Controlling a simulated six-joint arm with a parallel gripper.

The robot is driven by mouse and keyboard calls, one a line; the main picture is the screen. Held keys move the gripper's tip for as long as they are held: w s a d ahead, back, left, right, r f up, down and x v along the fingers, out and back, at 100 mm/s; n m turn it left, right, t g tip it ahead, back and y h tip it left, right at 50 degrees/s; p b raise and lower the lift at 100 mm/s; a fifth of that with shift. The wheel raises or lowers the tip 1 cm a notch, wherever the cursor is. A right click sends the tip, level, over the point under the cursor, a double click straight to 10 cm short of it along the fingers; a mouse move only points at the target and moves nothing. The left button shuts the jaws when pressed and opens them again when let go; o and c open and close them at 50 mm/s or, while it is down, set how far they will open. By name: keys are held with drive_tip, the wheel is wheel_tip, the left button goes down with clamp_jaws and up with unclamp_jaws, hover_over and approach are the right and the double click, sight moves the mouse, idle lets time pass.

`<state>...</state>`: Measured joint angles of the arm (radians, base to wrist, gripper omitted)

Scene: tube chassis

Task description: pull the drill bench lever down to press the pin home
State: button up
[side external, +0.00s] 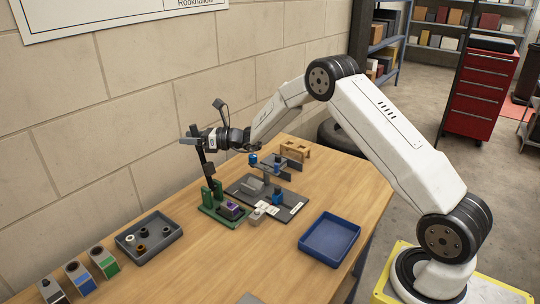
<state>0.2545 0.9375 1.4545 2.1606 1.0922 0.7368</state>
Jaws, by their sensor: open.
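A green press (207,211) stands on the table, and I take it to be the drill bench. Its dark lever (204,166) rises nearly upright between the green posts. A small purple block (231,210) sits at the front of its base; no separate pin can be made out. My gripper (191,139) is level and open at the lever's upper end, its fingers overlapping the lever in this view. I cannot tell whether they touch it.
A grey plate (292,207) with blue-topped fixtures lies to the right of the press. A grey tray (172,239) holds small rings. An empty blue tray (330,238) lies at the right. Colored bins (80,278) stand at front left. A wall runs close behind.

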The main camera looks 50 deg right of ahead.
drive_tip(key=shift+w, duration=0.1)
drive_tip(key=shift+c, duration=0.2)
clamp_jaws()
idle(1.3)
